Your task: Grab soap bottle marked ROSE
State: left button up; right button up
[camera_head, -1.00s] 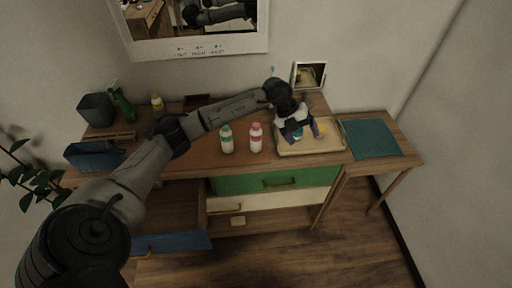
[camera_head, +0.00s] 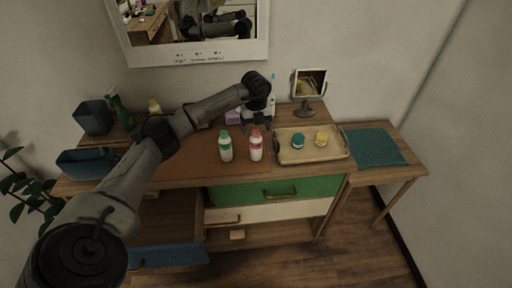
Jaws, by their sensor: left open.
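Two white bottles stand upright side by side on the dresser top. One has a pink cap and pink label (camera_head: 256,147); the other has a green cap and green label (camera_head: 226,148). The lettering is too small to read, so I cannot confirm which says ROSE; the pink one has the rose-like colour. My left gripper (camera_head: 257,127) is open, pointing down just behind and above the pink-capped bottle. I cannot tell whether it touches the cap. My right gripper is not in view.
A tray (camera_head: 335,157) at right holds a teal-lidded jar (camera_head: 298,141) and a yellow-lidded jar (camera_head: 322,139). A small mirror (camera_head: 309,84) stands behind it. A purple item (camera_head: 233,117) lies behind the bottles. A blue drawer (camera_head: 168,257) is open below left.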

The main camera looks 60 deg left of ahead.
aim_at(256, 138)
pick_arm(q)
jog(key=shift+d+f, duration=0.15)
jog(key=shift+f, duration=2.85)
jog(key=c, duration=1.1)
jog(key=shift+r, duration=0.1)
